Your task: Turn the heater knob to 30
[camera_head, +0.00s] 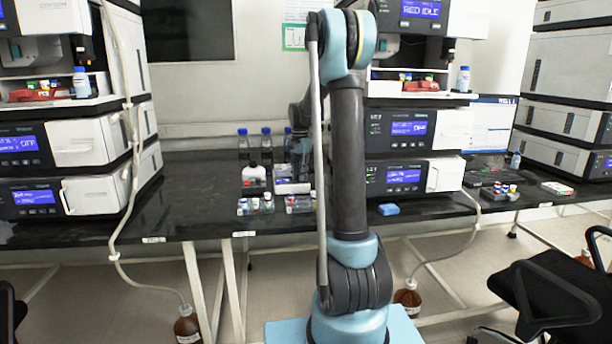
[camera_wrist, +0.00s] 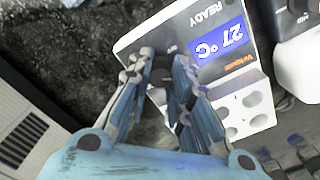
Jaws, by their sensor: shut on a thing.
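The heater (camera_wrist: 240,112) is a white unit with a dark panel, seen upside down in the wrist view. Its blue display (camera_wrist: 220,46) reads 27 °C, with READY printed beside it. My gripper (camera_wrist: 163,70) has its fingers closed around the dark heater knob (camera_wrist: 166,75), which is mostly hidden between them. In the head view the heater (camera_head: 292,187) sits on the black bench, partly hidden by my arm; the gripper there is largely hidden behind the arm.
A white device with a red part (camera_head: 254,178) stands left of the heater. Vial racks (camera_head: 256,206) are in front and blue-capped bottles (camera_head: 266,138) behind. Instrument stacks (camera_head: 398,178) flank both sides. A blue block (camera_head: 389,209) lies near the bench edge.

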